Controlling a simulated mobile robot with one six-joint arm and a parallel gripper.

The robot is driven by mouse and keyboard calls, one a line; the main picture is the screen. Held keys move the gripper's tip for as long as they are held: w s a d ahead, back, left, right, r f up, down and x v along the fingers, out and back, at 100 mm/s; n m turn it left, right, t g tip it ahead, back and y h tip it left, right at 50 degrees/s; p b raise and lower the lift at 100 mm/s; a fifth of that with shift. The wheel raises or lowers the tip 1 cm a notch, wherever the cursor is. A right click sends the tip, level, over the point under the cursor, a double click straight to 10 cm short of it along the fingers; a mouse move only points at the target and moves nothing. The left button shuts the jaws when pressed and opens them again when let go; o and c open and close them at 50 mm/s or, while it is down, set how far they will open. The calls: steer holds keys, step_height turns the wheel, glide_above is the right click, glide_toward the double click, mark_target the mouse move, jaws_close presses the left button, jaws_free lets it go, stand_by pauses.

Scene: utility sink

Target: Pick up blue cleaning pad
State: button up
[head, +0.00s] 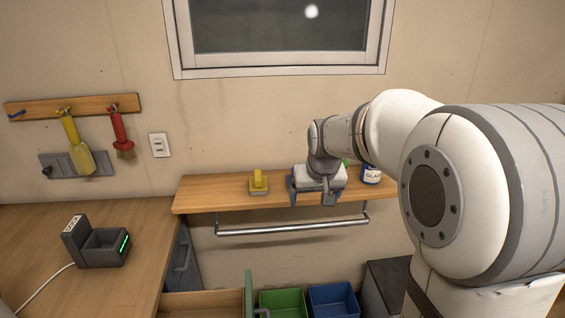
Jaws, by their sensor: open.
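My gripper (311,197) is over the right half of the wooden wall shelf, with its white body and grey fingers toward the shelf's front edge. The fingers are apart, and I see nothing held between them. I cannot make out a blue cleaning pad for certain; the gripper and wrist cover that part of the shelf. A yellow block with a raised grip (259,182) sits on the shelf to the left of the gripper, clear of it.
The wooden shelf (215,192) has a metal rail (290,229) below its front. A blue-and-white labelled container (371,175) stands right of the gripper. Green (282,304) and blue (333,300) bins are below. A dark charger-like device (103,247) stands on the left counter.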

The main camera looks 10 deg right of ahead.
steer(key=shift+t, duration=0.9)
steer(key=w+f+p, duration=0.1)
steer(key=w, duration=0.6)
steer(key=w+f+p, duration=0.1)
steer(key=w+f, duration=0.1)
steer(key=w, duration=0.6)
steer(key=w+f+p, duration=0.1)
steer(key=w, duration=0.6)
steer(key=shift+w+d+f, duration=0.15)
steer(key=shift+w+d, duration=0.05)
steer(key=p+x, duration=0.1)
steer(key=x, duration=0.1)
steer(key=shift+w+f, duration=0.2)
steer(key=shift+w, duration=0.05)
steer(key=shift+a+p+x, duration=0.2)
steer(key=shift+p+x, duration=0.3)
steer(key=shift+x, duration=0.85)
steer(key=shift+a+p+x, duration=0.15)
steer(key=shift+p+x, duration=0.35)
steer(key=shift+x, duration=0.9)
steer(key=c, duration=1.1)
